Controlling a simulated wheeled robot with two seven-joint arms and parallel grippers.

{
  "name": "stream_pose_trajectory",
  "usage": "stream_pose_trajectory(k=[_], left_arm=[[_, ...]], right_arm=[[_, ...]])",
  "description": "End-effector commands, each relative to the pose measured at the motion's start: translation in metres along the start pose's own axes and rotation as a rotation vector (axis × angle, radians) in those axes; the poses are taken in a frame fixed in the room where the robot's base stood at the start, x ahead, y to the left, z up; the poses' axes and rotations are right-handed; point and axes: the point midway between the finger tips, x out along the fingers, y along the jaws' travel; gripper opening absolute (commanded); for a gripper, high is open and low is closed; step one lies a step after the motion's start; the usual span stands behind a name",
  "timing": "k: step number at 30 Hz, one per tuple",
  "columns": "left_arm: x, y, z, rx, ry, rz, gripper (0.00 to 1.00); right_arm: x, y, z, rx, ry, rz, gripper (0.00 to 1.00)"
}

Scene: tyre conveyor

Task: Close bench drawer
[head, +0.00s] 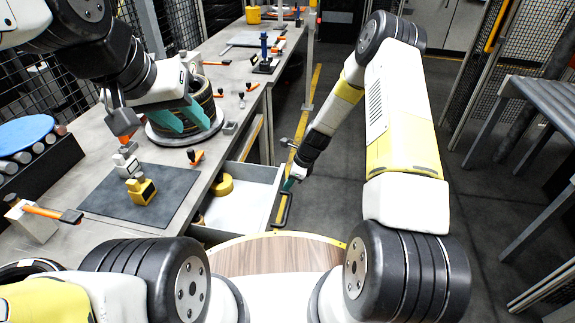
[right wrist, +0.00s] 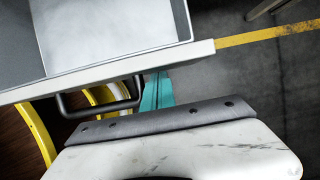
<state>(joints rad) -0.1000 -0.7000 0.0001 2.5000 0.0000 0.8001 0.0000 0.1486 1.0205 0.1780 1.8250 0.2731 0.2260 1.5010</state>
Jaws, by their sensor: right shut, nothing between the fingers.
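The bench drawer (head: 245,198) is pulled out from the bench, with a pale inside and a yellow roll (head: 222,184) in it. Its dark bar handle (head: 283,211) is on the outer front; in the right wrist view the handle (right wrist: 103,112) is left of my fingers. My right gripper (head: 289,185) is shut and empty, close to the drawer front near the handle. Its teal fingers (right wrist: 157,92) show beside the drawer's front edge (right wrist: 120,68); whether they touch it is unclear. My left gripper (head: 184,118) has its teal fingers apart over the bench, in front of a round stacked part.
The bench (head: 100,140) holds a dark mat (head: 118,203), a yellow block (head: 141,190), orange-handled tools and a round stack (head: 190,132). The floor (head: 330,190) right of the drawer is open. A wooden round top (head: 280,255) is in front of me. A roller conveyor (head: 545,100) stands at the right.

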Motion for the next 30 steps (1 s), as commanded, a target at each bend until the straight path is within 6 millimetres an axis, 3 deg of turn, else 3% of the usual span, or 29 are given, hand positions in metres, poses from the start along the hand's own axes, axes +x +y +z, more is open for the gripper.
stream_pose_trajectory(k=[8, 21, 30], left_arm=[[0.0, 0.0, 0.0, 0.0, 0.0, 0.0, 0.36], [0.0, 0.0, 0.0, 0.0, 0.0, 0.0, 0.36], [0.0, 0.0, 0.0, 0.0, 0.0, 0.0, 0.36]], right_arm=[[0.019, 0.002, 0.049, -0.008, -0.002, 0.002, 0.0], [0.063, 0.002, 0.158, -0.008, -0.002, 0.001, 0.0], [0.082, 0.001, 0.206, -0.006, -0.002, 0.0, 0.0]])
